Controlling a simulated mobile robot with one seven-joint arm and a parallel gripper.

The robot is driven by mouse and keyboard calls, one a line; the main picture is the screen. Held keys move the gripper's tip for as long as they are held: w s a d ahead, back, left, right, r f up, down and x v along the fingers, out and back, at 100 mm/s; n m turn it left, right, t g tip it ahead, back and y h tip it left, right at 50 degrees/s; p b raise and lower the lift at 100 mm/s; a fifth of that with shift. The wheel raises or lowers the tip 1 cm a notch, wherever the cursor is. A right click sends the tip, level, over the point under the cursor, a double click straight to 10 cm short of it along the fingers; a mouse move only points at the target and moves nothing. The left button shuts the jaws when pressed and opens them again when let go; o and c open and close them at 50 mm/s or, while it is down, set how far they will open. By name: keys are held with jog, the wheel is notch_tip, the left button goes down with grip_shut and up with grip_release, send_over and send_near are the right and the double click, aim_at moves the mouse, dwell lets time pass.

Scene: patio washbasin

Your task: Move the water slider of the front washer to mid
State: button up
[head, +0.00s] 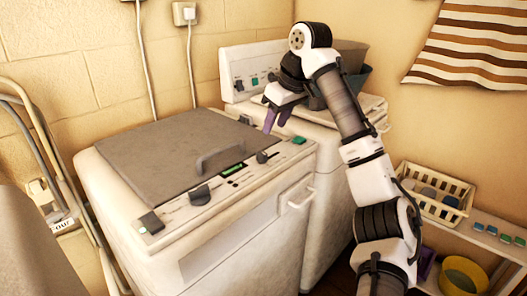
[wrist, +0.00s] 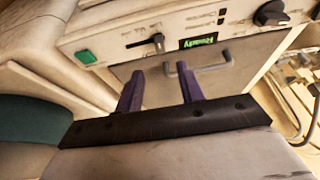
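The front washer (head: 215,222) has a sloped control panel along its front top edge. A slider with a black handle (head: 262,157) sits on this panel between the lit display (head: 233,170) and a green button (head: 299,141). In the wrist view the slider handle (wrist: 158,42) is at the display end of its slot, and its labels are too small to read. My gripper (head: 276,127) hovers over the panel's right end, just behind the slider. In the wrist view its purple fingers (wrist: 159,69) are apart and empty, pointing toward the slider without visible contact.
A grey lid handle (head: 215,155) rises close to the panel. A black knob (head: 200,194) and a dark switch (head: 151,223) lie further left. A second washer (head: 240,80) stands behind with a bucket (head: 355,80) on it. A basket (head: 437,190) sits on the right shelf.

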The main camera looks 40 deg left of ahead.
aim_at(262, 153)
jog(key=p+x, duration=0.1)
jog(key=x, duration=1)
jog(key=shift+a, duration=0.1)
grip_shut()
jog(key=shift+p, duration=0.3)
